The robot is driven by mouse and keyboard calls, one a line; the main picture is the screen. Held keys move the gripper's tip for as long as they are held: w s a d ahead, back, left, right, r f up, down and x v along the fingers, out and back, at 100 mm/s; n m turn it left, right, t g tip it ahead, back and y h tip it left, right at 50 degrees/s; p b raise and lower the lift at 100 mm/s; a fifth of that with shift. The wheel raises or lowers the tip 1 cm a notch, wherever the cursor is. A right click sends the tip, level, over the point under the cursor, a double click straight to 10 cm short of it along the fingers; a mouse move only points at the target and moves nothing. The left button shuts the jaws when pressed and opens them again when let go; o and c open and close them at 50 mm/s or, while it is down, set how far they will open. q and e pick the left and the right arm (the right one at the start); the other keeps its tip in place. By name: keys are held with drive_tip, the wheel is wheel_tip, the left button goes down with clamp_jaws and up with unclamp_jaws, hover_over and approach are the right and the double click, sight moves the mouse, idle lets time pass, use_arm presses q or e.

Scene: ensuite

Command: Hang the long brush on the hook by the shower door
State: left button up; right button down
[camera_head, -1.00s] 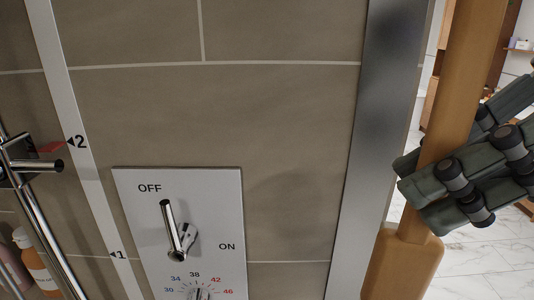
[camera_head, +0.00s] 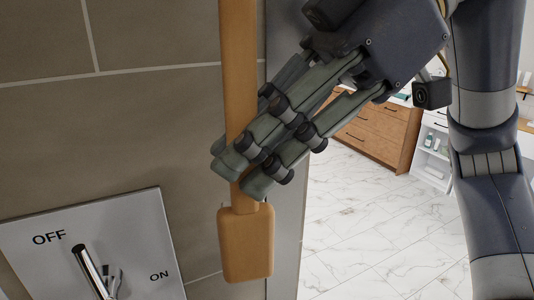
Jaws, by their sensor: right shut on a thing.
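The long brush (camera_head: 246,243) is orange-brown, with a long straight handle and a block-like end at the bottom. It hangs upright in front of the tiled wall near the door-side metal frame. Its top runs out of the picture. My right gripper (camera_head: 248,168) is shut on the handle just above the block end. My right arm comes in from the right. I cannot see the hook. My left gripper is not in the picture.
A control plate (camera_head: 95,245) with a lever handle, marked OFF and ON, is on the wall at lower left. A metal frame edge (camera_head: 286,240) stands behind the brush. Beyond it lie a marble floor (camera_head: 360,235), a wooden drawer cabinet (camera_head: 378,132) and a white shelf unit (camera_head: 432,150).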

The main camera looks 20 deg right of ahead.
drive_tip(key=shift+w+a, duration=0.1)
drive_tip(key=shift+w, duration=0.65)
drive_tip(key=shift+w+f, duration=0.1)
drive_tip(key=shift+w, duration=0.65)
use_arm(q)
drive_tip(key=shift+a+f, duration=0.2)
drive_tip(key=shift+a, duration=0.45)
use_arm(e)
drive_tip(key=w, duration=0.1)
drive_tip(key=w+f, duration=0.1)
drive_tip(key=w, duration=0.2)
drive_tip(key=shift+f, duration=0.4)
drive_tip(key=shift+s+f, duration=0.1)
drive_tip(key=shift+f, duration=0.1)
